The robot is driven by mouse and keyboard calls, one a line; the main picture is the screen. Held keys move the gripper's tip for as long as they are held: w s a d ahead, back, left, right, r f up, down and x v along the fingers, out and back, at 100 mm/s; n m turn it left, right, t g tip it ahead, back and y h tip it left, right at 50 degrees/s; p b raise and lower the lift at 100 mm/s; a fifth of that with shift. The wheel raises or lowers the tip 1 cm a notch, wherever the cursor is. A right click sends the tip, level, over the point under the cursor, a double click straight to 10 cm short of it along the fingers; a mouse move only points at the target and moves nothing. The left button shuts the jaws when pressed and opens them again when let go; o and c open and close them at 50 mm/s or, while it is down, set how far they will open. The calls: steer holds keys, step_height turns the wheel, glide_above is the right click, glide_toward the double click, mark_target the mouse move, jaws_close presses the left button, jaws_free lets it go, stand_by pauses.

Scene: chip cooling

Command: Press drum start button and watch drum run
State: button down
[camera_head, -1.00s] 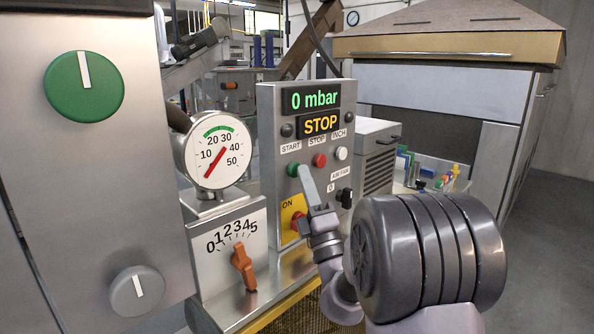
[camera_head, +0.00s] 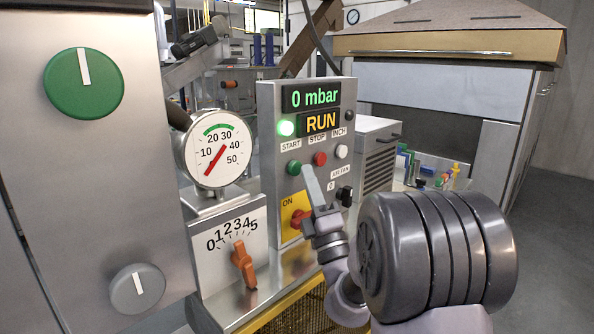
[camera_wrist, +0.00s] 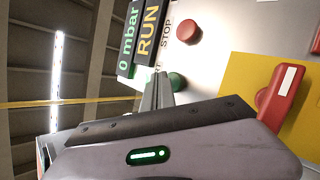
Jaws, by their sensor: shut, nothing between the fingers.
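The grey control panel (camera_head: 268,125) stands in the middle of the head view. Its displays read "0 mbar" (camera_head: 311,97) and "RUN" (camera_head: 320,122), and a green lamp (camera_head: 286,128) beside RUN is lit. The green START button (camera_head: 294,168) sits left of the red STOP button (camera_head: 320,159) and the white INCH button (camera_head: 341,152). My gripper (camera_head: 306,168) is shut and empty, its tips close to the START button. In the wrist view the fingers (camera_wrist: 158,82) partly overlap the green button (camera_wrist: 177,82); contact cannot be told. The drum itself is not clearly seen.
A red-and-yellow ON switch (camera_head: 297,217) and a black AIR FAN knob (camera_head: 344,196) are on the panel. A gauge (camera_head: 214,149) and an orange lever (camera_head: 243,266) on a 0–5 scale stand to the left. A steel cabinet with a green knob (camera_head: 83,84) is nearest on the left.

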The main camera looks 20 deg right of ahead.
steer(key=shift+s+d, duration=0.1)
steer(key=shift+s, duration=0.1)
steer(key=s, duration=0.1)
steer(key=s+d, duration=0.1)
steer(key=s, duration=0.1)
steer(key=s+b, duration=0.1)
steer(key=shift+s+d, duration=0.3)
stand_by(0.8)
